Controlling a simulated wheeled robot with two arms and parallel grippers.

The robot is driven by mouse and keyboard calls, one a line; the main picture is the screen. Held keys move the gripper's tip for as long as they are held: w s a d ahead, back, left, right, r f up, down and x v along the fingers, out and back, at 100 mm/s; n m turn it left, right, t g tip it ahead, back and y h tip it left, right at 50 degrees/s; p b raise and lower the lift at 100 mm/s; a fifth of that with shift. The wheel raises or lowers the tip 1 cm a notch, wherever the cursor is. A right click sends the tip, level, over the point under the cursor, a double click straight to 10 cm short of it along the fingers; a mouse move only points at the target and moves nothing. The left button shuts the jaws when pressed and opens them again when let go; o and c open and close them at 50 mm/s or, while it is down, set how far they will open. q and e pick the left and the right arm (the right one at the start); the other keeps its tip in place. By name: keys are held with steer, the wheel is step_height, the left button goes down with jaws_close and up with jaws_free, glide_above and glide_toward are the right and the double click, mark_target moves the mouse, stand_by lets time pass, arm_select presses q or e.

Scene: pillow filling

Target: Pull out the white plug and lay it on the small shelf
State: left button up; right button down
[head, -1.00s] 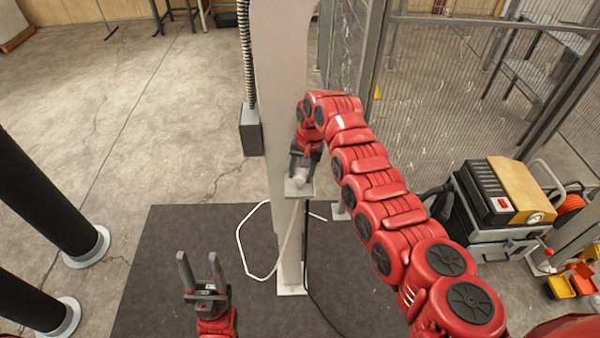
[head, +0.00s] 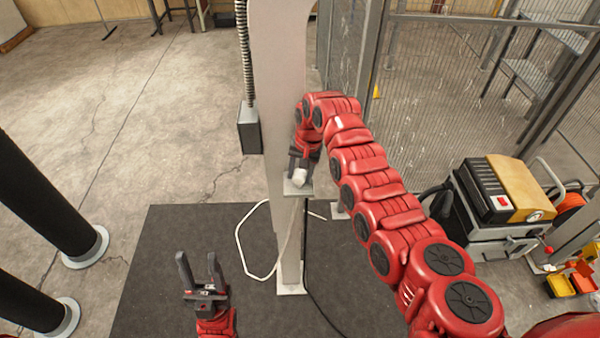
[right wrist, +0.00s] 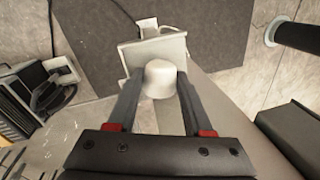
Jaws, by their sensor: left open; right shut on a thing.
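The white plug (head: 300,176) is held between the fingers of my right gripper (head: 299,170), which is shut on it. It also shows as a rounded white block in the right wrist view (right wrist: 164,78), between the fingertips. The small shelf (head: 297,190) is a pale plate on the post, directly under and around the plug in view; it also shows in the right wrist view (right wrist: 131,56). I cannot tell whether the plug touches the shelf. My left gripper (head: 198,257) is open and empty, low over the dark mat.
The pale post (head: 284,100) stands beside my right gripper. A white cable (head: 243,256) loops over the dark mat (head: 170,260). A grey box (head: 249,133) is left of the post. A black machine (head: 490,195) stands at the right, before a mesh fence (head: 440,80).

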steer(key=shift+f+b, duration=0.4)
steer(key=shift+f, duration=0.25)
steer(key=shift+c, duration=1.4)
jaws_free()
steer(key=shift+o, duration=0.3)
steer(key=shift+c, duration=0.3)
steer(key=shift+o, duration=1.4)
steer(key=shift+f, duration=0.1)
steer(key=shift+d, duration=0.1)
